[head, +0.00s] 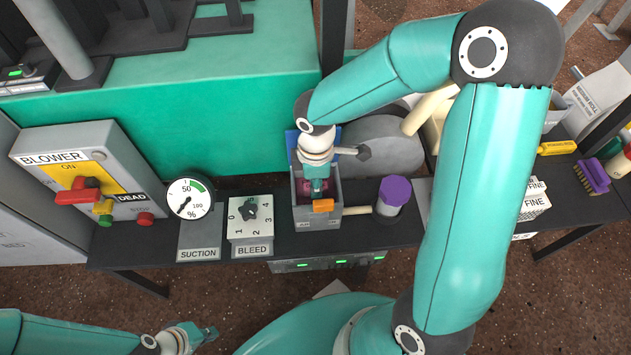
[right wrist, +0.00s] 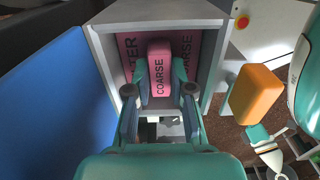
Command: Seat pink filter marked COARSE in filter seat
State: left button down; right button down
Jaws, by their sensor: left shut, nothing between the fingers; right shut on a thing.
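The pink filter marked COARSE (right wrist: 185,47) is inside the grey filter seat (right wrist: 215,20), with the seat's walls around it in the right wrist view. A raised pink tab marked COARSE stands at its middle. My right gripper (right wrist: 160,80) is shut on this tab, one finger on each side. I cannot tell whether the filter touches the seat's bottom. In the head view the filter seat (head: 331,218) is the open grey box, with my right gripper (head: 316,187) reaching down into it and hiding most of the filter. My left gripper (head: 207,334) is shut and empty, low in front of the bench.
A blue panel (right wrist: 45,95) stands beside the seat, and an orange block (right wrist: 257,92) is on its other side. The bleed dial (head: 250,222) and suction gauge (head: 190,200) are left of the seat. A purple-capped cylinder (head: 394,191) is close on its right.

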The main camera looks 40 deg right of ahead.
jog(key=shift+f, duration=0.25)
jog(key=c, duration=0.9)
grip_release()
jog(key=shift+c, duration=0.2)
jog(key=shift+r, duration=0.15)
jog(key=shift+r+p, duration=2.35)
jog(key=shift+r, duration=0.35)
notch_tip(320, 180, up, 12)
